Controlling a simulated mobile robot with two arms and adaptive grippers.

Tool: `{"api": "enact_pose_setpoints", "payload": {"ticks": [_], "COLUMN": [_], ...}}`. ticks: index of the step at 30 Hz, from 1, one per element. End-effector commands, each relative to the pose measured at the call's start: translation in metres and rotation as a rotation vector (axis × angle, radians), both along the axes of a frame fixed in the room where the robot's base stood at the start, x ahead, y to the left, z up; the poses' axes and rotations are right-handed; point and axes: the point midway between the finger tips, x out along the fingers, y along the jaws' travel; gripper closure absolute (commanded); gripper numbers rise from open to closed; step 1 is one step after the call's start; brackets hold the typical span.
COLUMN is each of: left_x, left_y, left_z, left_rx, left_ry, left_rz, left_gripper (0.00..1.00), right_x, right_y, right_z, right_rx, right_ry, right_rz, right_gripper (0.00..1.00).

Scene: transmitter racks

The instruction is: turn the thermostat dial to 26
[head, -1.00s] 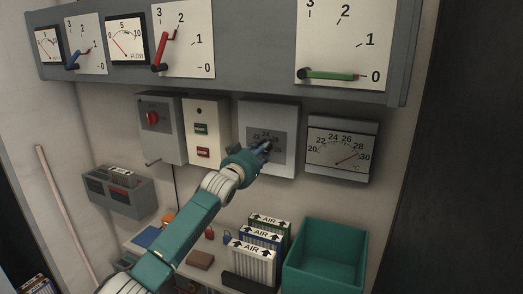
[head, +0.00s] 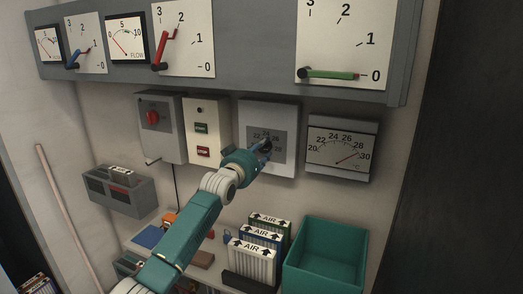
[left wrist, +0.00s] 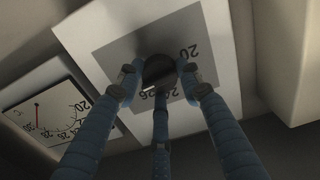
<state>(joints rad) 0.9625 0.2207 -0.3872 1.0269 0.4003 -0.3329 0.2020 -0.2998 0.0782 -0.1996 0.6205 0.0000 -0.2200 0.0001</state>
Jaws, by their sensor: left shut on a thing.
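The thermostat is a pale wall box (head: 284,110) with a grey face and a number scale. "22", "24" and "28" can be made out in the head view. Its dark round dial (left wrist: 157,69) sits in the middle of the grey face (left wrist: 117,52). My left gripper (head: 263,150) is at the front of the box, with its blue fingers shut around the dial. In the left wrist view the fingers (left wrist: 158,75) touch the dial from both sides and from below. They hide part of the scale, so I cannot read the dial's setting. My right gripper is not in view.
A thermometer gauge (head: 340,143) hangs right of the thermostat, its red needle near 30. Below are AIR-marked filters (head: 252,262) and a teal bin (head: 323,262). A panel with levers (head: 250,50) overhangs above.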

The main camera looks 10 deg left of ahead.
Motion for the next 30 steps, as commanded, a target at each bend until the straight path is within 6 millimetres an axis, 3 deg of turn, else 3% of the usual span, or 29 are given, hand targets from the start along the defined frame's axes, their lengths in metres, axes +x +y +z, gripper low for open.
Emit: {"api": "enact_pose_setpoints", "payload": {"ticks": [1, 15, 30], "left_x": [0.0003, 0.0007, 0.0009], "left_y": [0.0014, 0.0044, 0.0063], "left_z": [0.0121, 0.0128, 0.0123], "left_rx": [-0.047, -0.412, -0.551], "left_ry": [-0.013, 0.057, 0.084], "left_rz": [0.001, 0.001, 0.003], "left_gripper": [0.90, 0.90, 0.90], "right_x": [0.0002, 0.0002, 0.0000], "right_y": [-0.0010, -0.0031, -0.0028], "right_z": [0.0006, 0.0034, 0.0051], "right_rx": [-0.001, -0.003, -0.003], "right_ry": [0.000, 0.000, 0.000], "right_rz": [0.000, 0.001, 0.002], "right_gripper": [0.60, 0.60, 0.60]}}
